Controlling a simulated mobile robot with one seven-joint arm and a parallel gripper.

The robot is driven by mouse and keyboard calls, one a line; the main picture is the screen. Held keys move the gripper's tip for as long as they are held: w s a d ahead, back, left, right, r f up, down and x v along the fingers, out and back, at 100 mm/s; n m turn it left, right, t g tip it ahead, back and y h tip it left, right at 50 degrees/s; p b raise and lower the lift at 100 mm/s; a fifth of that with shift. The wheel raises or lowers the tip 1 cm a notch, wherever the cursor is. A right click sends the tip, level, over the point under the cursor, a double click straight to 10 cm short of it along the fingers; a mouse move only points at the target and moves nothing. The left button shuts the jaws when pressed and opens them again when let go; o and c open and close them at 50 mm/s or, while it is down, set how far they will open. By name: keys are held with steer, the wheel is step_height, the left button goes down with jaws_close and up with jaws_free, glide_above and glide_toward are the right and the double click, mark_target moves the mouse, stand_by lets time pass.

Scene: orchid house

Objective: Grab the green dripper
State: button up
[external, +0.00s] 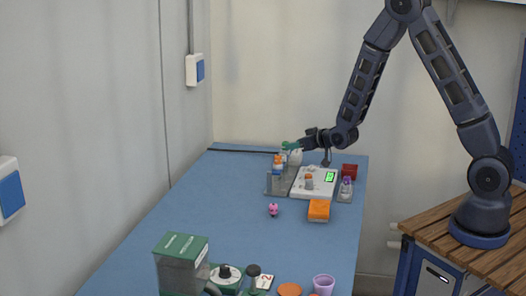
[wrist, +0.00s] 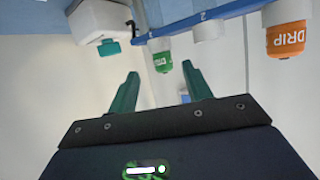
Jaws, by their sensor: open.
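The green dripper (wrist: 162,60), a small bottle with a green label and a white part, shows in the wrist view just beyond and between my fingertips. My gripper (wrist: 160,80) is open, its two green fingers apart with nothing between them. In the external view my gripper (external: 290,146) is at the far end of the blue bench, above and beside the small bottles. I cannot make out the green dripper there. A bottle with an orange label reading DRIP (wrist: 286,40) is to the right in the wrist view.
A clear rack (external: 276,184) stands beside a white device (external: 313,190) with a green display. An orange block (external: 319,210), a pink figure (external: 273,210) and a red box (external: 349,170) are nearby. A green-lidded box (external: 182,262) and a purple cup (external: 323,284) stand nearer. The bench's left middle is clear.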

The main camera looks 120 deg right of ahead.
steer(key=x, duration=0.7)
steer(key=shift+w+d, duration=0.2)
steer(key=shift+w, duration=0.05)
steer(key=shift+c, duration=0.2)
steer(key=shift+r, duration=0.1)
steer(key=c, duration=1)
